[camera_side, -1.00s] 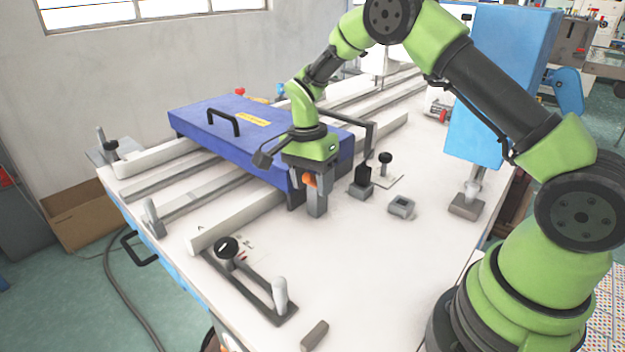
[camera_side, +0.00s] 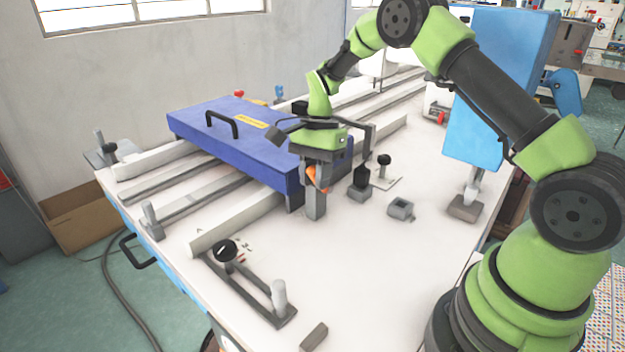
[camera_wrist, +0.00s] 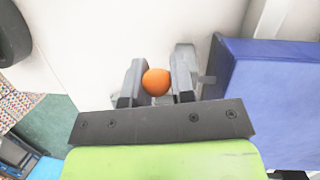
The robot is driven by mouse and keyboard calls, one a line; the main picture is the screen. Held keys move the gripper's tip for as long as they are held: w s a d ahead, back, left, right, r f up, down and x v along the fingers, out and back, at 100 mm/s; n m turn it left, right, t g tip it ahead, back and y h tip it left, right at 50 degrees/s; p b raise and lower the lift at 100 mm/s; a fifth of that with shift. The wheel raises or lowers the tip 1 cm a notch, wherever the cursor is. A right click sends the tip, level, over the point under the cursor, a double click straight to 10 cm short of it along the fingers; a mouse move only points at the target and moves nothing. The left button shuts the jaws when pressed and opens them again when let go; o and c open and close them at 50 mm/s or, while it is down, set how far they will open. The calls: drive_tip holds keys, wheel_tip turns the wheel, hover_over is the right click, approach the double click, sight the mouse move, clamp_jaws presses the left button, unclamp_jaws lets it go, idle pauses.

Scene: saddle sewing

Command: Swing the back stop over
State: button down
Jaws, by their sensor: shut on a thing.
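An orange ball-shaped knob (camera_wrist: 156,81) sits between the two grey fingers of my gripper (camera_wrist: 157,72) in the wrist view, and the fingers are shut on it. In the side view my gripper (camera_side: 315,205) points down at the right front corner of the blue box (camera_side: 235,148). A bit of the orange knob (camera_side: 312,174) shows beside the fingers there. The blue box (camera_wrist: 265,95) stands close to the right of the fingers in the wrist view. What the knob is fixed to is hidden, so I cannot make out the back stop's shape.
A black-knobbed post (camera_side: 384,162), a dark block (camera_side: 361,184) and a small grey block (camera_side: 400,209) stand right of my gripper. A dark lever frame with a pale handle (camera_side: 279,295) lies in front. Pale rails (camera_side: 235,225) run past the box. The white table is clear at front right.

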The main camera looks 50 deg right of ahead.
drive_tip(key=y, duration=0.1)
drive_tip(key=d+y, duration=0.1)
drive_tip(key=shift+d+r+y, duration=0.25)
drive_tip(key=shift+r+y, duration=0.05)
drive_tip(key=shift+y, duration=0.1)
drive_tip(key=shift+d+r+y, duration=0.1)
drive_tip(key=shift+d+y, duration=0.35)
drive_tip(key=shift+y, duration=0.5)
drive_tip(key=shift+d+r+y, duration=0.1)
drive_tip(key=shift+d+y, duration=0.35)
drive_tip(key=shift+y, duration=0.5)
drive_tip(key=c, duration=1)
unclamp_jaws()
drive_tip(key=shift+o, duration=0.2)
drive_tip(key=shift+d, duration=0.1)
